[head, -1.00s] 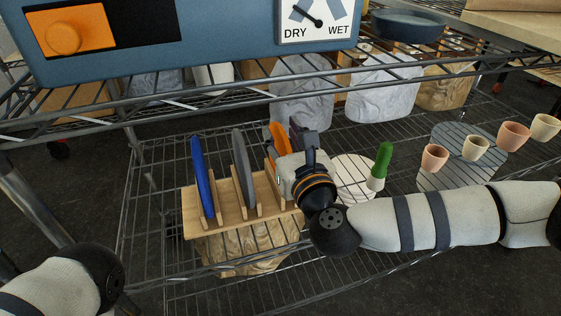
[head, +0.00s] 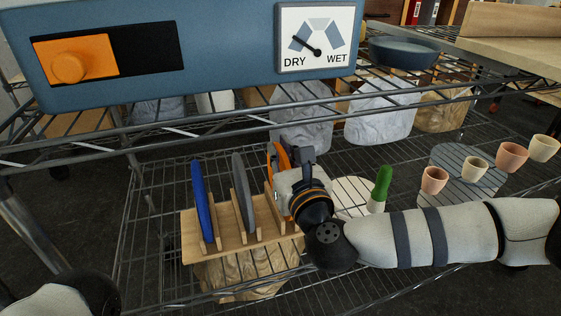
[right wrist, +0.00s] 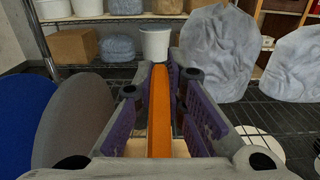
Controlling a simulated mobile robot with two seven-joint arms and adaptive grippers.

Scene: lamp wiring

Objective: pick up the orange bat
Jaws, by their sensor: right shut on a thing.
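The orange bat (head: 282,160) stands edge-on at the right end of a wooden rack (head: 225,245) in the head view. My right gripper (head: 289,160) is around it and shut on it from above. In the right wrist view the orange bat (right wrist: 160,115) is a narrow upright strip between the two purple-padded fingers (right wrist: 160,100). The bat's lower part is hidden by the gripper and rack, so I cannot tell whether it still touches its slot. My left gripper is out of view; only part of the left arm shows at the lower left.
A blue bat (head: 201,200) and a grey bat (head: 243,190) stand in the rack to the left. A green-handled tool (head: 382,185) and several small pots (head: 434,180) are to the right.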

